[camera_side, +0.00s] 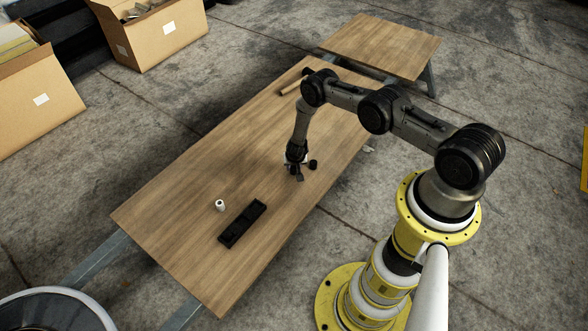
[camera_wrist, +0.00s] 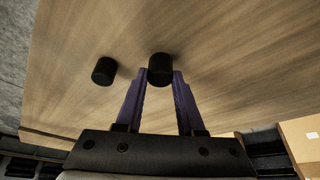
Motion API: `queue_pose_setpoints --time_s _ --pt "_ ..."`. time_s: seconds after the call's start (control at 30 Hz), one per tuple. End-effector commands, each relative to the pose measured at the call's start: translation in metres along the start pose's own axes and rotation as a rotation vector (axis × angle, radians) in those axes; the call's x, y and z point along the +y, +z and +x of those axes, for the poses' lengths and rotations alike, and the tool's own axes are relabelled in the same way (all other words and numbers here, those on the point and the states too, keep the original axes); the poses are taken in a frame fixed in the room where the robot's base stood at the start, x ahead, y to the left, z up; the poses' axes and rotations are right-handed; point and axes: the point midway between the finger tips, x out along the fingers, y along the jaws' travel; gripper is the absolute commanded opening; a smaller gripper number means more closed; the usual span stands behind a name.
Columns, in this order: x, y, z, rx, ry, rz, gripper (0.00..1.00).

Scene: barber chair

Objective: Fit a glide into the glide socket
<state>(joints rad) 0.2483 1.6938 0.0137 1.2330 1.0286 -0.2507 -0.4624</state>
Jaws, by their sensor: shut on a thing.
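My gripper (camera_wrist: 160,76) has purple fingers shut on a black cylindrical glide (camera_wrist: 159,66), held at the fingertips. In the side view my gripper (camera_side: 298,172) is low over the middle of the wooden table; whether the held glide touches the table is unclear. A second black glide (camera_wrist: 104,70) stands on the table to the left of the held one, apart from it; it also shows in the side view (camera_side: 313,163), just right of my gripper. A long black block with recesses (camera_side: 242,223) lies near the table's front end. I cannot tell for certain which thing is the glide socket.
A small white cylinder (camera_side: 220,205) stands beside the black block. A tan bar (camera_side: 292,86) lies at the table's far end. The wooden table (camera_side: 175,205) is bare between these things. Cardboard boxes (camera_side: 160,38) and a smaller table (camera_side: 385,45) stand beyond.

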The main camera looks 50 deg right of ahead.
Motion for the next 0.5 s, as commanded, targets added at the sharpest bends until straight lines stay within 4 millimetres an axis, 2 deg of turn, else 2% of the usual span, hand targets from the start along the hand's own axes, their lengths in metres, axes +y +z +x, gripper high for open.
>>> queue_pose_setpoints --time_s 0.1,0.5 --pt "-0.001 -0.008 -0.018 0.002 -0.001 0.0 0.0" --pt "0.026 0.014 -0.094 -0.002 0.0 -0.003 0.0"
